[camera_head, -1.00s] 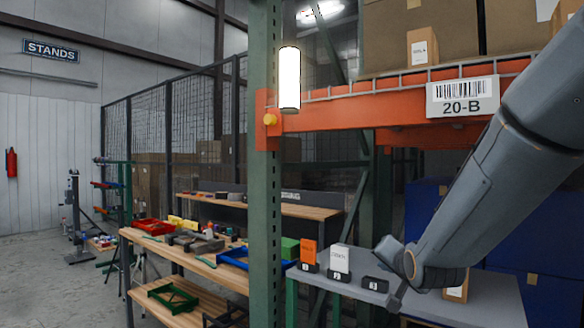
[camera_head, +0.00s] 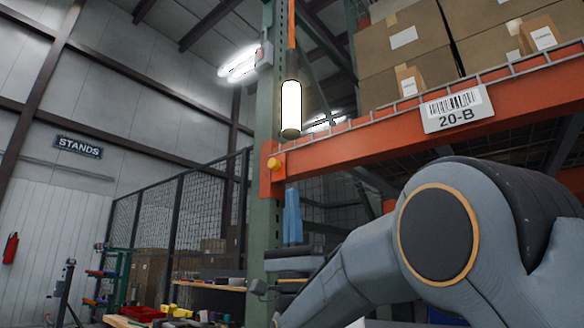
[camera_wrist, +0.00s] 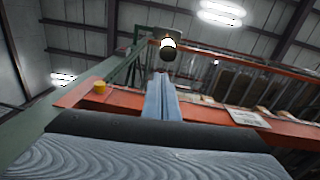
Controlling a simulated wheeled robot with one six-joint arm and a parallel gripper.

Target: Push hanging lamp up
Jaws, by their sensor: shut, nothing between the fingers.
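The hanging lamp (camera_head: 291,108) is a lit white cylinder with a dark rim, upright beside the green post and in front of the orange beam. An orange strip shows above it. In the wrist view the lamp (camera_wrist: 168,46) is above my fingertips, its dark lower end facing me. My gripper (camera_head: 292,190) points upward below the lamp, with its blue-grey fingers together and empty. A gap shows between the fingertips and the lamp's bottom in the head view. In the wrist view the gripper (camera_wrist: 161,76) also appears just short of the lamp.
The orange rack beam (camera_head: 390,135) with a 20-B label runs right behind the lamp and fingers. A yellow knob (camera_head: 273,164) sits on its end bracket. The green post (camera_head: 264,205) stands close left of my gripper. Cardboard boxes (camera_head: 400,50) fill the shelf above.

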